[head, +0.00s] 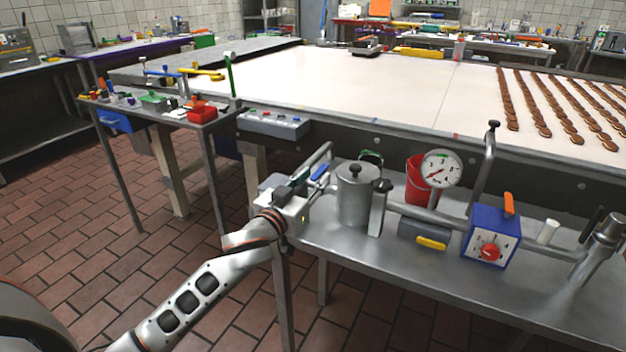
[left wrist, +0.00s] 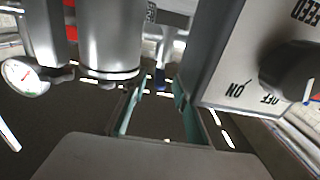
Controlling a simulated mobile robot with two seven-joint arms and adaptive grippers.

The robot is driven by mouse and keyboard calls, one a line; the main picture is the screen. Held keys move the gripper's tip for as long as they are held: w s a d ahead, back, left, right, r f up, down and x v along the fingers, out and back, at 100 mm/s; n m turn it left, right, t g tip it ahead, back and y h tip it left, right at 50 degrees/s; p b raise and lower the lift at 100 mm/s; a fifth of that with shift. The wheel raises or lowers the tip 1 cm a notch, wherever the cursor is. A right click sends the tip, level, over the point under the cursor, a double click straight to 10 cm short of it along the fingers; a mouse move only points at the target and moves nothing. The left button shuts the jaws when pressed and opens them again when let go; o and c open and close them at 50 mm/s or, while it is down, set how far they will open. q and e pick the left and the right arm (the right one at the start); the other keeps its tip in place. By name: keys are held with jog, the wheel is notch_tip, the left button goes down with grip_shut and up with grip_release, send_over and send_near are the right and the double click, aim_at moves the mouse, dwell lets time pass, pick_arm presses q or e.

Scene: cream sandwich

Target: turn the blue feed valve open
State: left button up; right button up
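A small blue handle (head: 320,172), which looks like the feed valve's lever, sits beside the pipe left of the steel pot. My left gripper (head: 302,190) is just in front of it in the head view, where its fingertips are hard to make out. In the left wrist view its two teal fingers (left wrist: 158,100) are apart with nothing gripped. A small blue piece (left wrist: 161,78) shows beyond and between the fingertips, apart from them as far as I can tell. A grey box (left wrist: 222,62) marked FEED, ON and OFF, with a dark knob (left wrist: 290,70), is close to the right-hand finger. My right gripper is not in view.
A steel pot (head: 356,200) stands right of my left gripper. Beyond it are a red bucket (head: 416,180), a dial gauge (head: 442,169) and a blue box with a red knob (head: 491,240). The pipe runs along the steel bench (head: 400,285). The bench's front is clear.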

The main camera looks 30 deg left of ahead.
pick_arm(q)
grip_shut()
jog(key=shift+a+r+m+h+p, duration=0.2)
jog(key=shift+m+h+p, duration=0.1)
jog(key=shift+h+p, duration=0.15)
jog(key=shift+a+m+h+p, duration=0.15)
jog(key=shift+m+h+p, duration=0.15)
jog(key=shift+h, duration=0.05)
jog(key=shift+w+a+f+m+g+h+p, duration=0.1)
jog(key=shift+a+m+g+h+p, duration=0.2)
jog(key=shift+m+h, duration=0.5)
jog(key=shift+w+a+f+m+g+h+p, duration=0.1)
jog(key=shift+a+m+g+h+p, duration=0.25)
jog(key=shift+h, duration=0.8)
jog(key=shift+w+a+m+g+h+p, duration=0.1)
jog(key=shift+a+m+g+h, duration=0.1)
jog(key=shift+m+h, duration=0.6)
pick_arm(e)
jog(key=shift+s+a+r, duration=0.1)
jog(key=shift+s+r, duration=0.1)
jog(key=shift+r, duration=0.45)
